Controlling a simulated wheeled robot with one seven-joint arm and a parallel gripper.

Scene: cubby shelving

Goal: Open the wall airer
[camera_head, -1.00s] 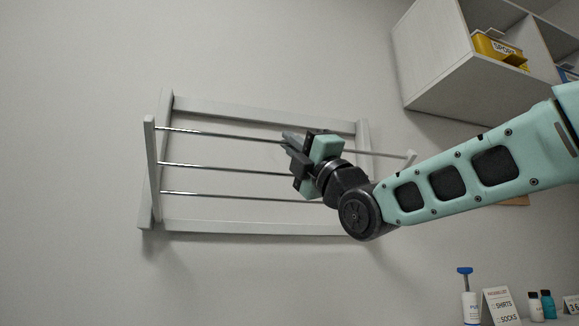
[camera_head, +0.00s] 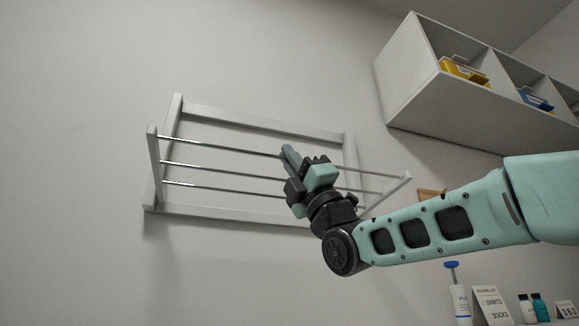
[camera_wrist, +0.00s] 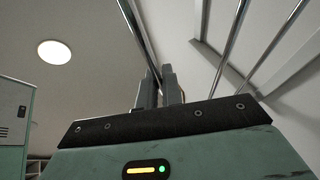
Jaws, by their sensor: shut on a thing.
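The wall airer (camera_head: 250,120) is a pale frame on the wall, with a hinged front rack of metal rods between two side arms. The rack leans out from the frame at its top, the left arm (camera_head: 153,165) standing clear of it. My gripper (camera_head: 287,150) is at the top rod (camera_head: 220,146), right of its middle. In the wrist view my gripper's two fingers (camera_wrist: 160,88) are shut on that rod (camera_wrist: 137,35), which runs in between them. My gripper hides part of the rods and the frame behind.
Cubby shelving (camera_head: 415,90) with a yellow bin (camera_head: 463,72) and a blue bin (camera_head: 535,99) hangs at the upper right. A pump bottle (camera_head: 458,300), a sign (camera_head: 490,305) and small bottles (camera_head: 533,308) stand at the lower right. The wall left of the airer is clear.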

